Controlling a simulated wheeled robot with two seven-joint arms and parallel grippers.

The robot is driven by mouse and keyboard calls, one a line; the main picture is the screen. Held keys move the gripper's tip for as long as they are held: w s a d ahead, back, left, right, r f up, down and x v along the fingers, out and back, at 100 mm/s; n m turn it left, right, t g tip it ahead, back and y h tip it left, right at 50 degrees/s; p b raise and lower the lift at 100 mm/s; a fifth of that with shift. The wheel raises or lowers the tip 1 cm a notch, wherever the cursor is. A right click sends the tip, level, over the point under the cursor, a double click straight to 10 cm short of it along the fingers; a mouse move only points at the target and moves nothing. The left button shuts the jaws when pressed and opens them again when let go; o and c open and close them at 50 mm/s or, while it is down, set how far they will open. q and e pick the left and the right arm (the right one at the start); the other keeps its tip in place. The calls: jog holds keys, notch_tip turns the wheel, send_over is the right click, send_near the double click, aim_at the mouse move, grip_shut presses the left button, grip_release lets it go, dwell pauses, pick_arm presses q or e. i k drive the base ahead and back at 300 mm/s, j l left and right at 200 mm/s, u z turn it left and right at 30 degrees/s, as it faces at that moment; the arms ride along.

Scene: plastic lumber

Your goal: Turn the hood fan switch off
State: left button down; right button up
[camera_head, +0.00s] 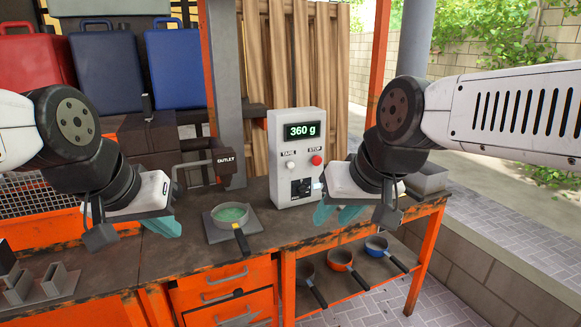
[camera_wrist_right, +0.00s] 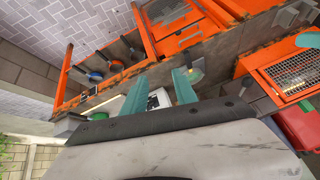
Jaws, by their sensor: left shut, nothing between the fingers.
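A grey control box (camera_head: 296,155) with a "360 g" display stands on the bench in the head view. It has a white button, a red stop button and a black switch (camera_head: 301,188) low on its front. No label on that switch can be read, so I cannot tell whether it is the hood fan switch. My right gripper (camera_head: 336,216) is just right of the box's lower front, apart from the switch. In the right wrist view its teal fingers (camera_wrist_right: 163,76) are spread with nothing held. My left gripper (camera_head: 165,227) is shut and empty, left of the pan.
A pan (camera_head: 230,215) with green contents sits on a dark plate, its handle toward the front. An outlet box (camera_head: 225,166) is behind it. Several pans (camera_head: 340,262) lie on the lower shelf. Red and blue cans (camera_head: 105,70) stand at back left. Bench between pan and box is clear.

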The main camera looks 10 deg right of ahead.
aim_at(303, 190)
jog(key=i+j, duration=0.15)
jog(key=j, duration=0.2)
jog(key=i+j, duration=0.1)
jog(key=j, duration=0.25)
jog(key=i+j, duration=0.15)
jog(key=j, duration=0.2)
jog(key=i+j, duration=0.1)
jog(key=j, duration=0.25)
jog(key=i+j, duration=0.15)
jog(key=j, duration=0.2)
